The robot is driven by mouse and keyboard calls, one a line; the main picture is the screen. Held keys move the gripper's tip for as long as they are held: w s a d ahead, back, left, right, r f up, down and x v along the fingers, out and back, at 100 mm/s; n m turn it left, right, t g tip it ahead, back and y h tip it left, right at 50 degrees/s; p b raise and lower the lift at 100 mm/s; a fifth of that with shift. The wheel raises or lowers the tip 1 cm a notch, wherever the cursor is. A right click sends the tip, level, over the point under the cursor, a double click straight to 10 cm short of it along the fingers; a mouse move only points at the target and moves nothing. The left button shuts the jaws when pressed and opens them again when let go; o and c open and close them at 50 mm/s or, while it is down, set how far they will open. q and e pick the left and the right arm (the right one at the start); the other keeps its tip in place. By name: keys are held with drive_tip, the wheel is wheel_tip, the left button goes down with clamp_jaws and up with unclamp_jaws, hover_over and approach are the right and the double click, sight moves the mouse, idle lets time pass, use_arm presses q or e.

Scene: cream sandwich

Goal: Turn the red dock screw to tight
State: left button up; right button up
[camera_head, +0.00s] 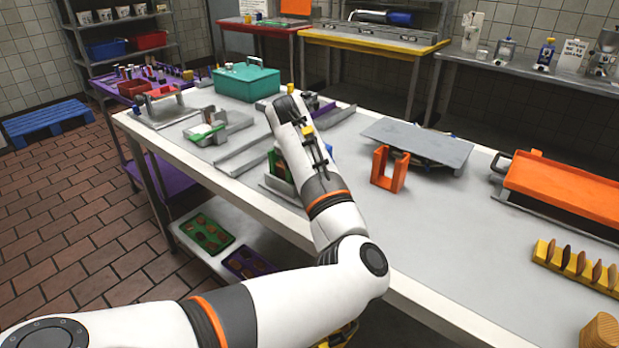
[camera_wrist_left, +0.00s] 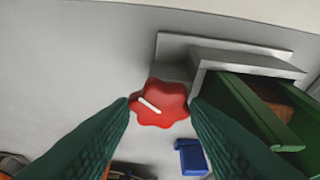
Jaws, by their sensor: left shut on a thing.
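The red dock screw (camera_wrist_left: 172,93) is a lobed knob with a white line on its face, in the middle of the left wrist view. The line runs from upper left to lower right. My left gripper (camera_wrist_left: 160,103) has its green fingers shut on the knob, one on each side. The knob sits beside a grey metal dock (camera_wrist_left: 240,60), which has a green tray (camera_wrist_left: 226,100) in it. In the head view my left arm reaches over the table and hides the screw and the fingertips. My right gripper is not in view.
A blue piece (camera_wrist_left: 191,157) lies close to the right finger. On the table (camera_head: 440,235) are an orange bracket (camera_head: 390,170), a grey plate (camera_head: 418,143), a teal box (camera_head: 246,80) and an orange tray (camera_head: 565,190). The table's front middle is clear.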

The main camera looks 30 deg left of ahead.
use_arm(q)
drive_tip(key=shift+a+m+h+b, duration=0.1)
drive_tip(key=shift+m+h+b, duration=0.25)
drive_tip(key=shift+m, duration=0.45)
drive_tip(key=o, duration=0.9)
drive_tip(key=shift+c, duration=0.2)
drive_tip(key=shift+o, duration=0.5)
drive_tip(key=shift+r, duration=0.1)
